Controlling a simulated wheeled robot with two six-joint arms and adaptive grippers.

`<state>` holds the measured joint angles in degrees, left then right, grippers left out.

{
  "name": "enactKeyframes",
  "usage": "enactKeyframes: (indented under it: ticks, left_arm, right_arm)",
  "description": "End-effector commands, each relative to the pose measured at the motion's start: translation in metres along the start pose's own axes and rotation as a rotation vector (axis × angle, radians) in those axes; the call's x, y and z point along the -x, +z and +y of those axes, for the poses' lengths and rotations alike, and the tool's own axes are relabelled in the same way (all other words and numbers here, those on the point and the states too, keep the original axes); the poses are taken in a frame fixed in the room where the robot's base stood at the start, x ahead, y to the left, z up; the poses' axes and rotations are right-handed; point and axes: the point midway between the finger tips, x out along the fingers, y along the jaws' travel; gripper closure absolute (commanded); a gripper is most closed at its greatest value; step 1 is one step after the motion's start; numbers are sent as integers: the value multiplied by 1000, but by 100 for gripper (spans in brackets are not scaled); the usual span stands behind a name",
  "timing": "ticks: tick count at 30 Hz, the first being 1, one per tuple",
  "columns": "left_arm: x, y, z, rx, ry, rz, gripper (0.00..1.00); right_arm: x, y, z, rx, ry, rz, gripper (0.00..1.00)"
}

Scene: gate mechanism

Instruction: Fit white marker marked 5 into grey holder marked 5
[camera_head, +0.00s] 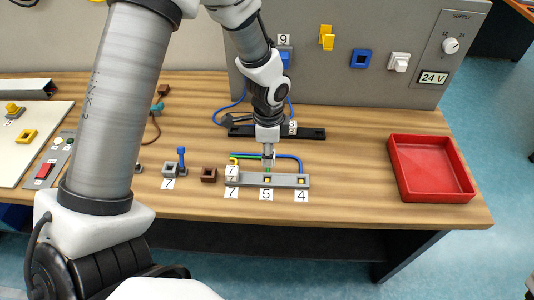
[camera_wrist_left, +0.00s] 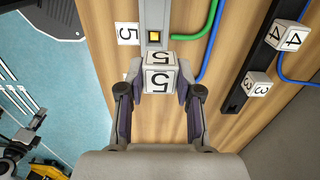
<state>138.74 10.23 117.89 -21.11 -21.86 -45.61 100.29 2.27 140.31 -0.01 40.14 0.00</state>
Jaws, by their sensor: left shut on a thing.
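The white marker marked 5 (camera_wrist_left: 160,78) is between the fingers of my left gripper (camera_wrist_left: 158,88), which is shut on it. In the head view, my left gripper (camera_head: 268,157) hangs above and just behind the grey holder (camera_head: 285,181). The marker is small there and partly hidden by the fingers. The holder's place with the 5 label (camera_head: 266,194) has a yellow square; this square (camera_wrist_left: 154,36) shows just beyond the marker in the left wrist view. The marker looks apart from that square, but its height above the holder is unclear. My right gripper is not in view.
A white marker marked 7 (camera_head: 232,171) stands at the holder's left end. Green and blue cables (camera_head: 290,157) run behind the holder. A black rail (camera_head: 312,133) lies farther back, with a marker marked 3 (camera_wrist_left: 258,83). A red tray (camera_head: 432,168) stands at right.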

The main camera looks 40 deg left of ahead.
Motion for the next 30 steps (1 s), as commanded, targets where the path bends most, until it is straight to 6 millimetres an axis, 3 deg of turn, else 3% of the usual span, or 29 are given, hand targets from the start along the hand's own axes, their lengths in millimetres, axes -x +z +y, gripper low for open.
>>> enactKeyframes:
  ticks: [6, 12, 30]
  left_arm:
    - [-31, 0, 0, 1, 0, 0, 100]
    - [-47, 0, 1, 1, 0, 1, 100]
    - [-55, 1, 2, 1, -4, 1, 100]
  right_arm:
    - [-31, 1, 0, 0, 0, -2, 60]
    - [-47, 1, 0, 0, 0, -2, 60]
    - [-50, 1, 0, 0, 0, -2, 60]
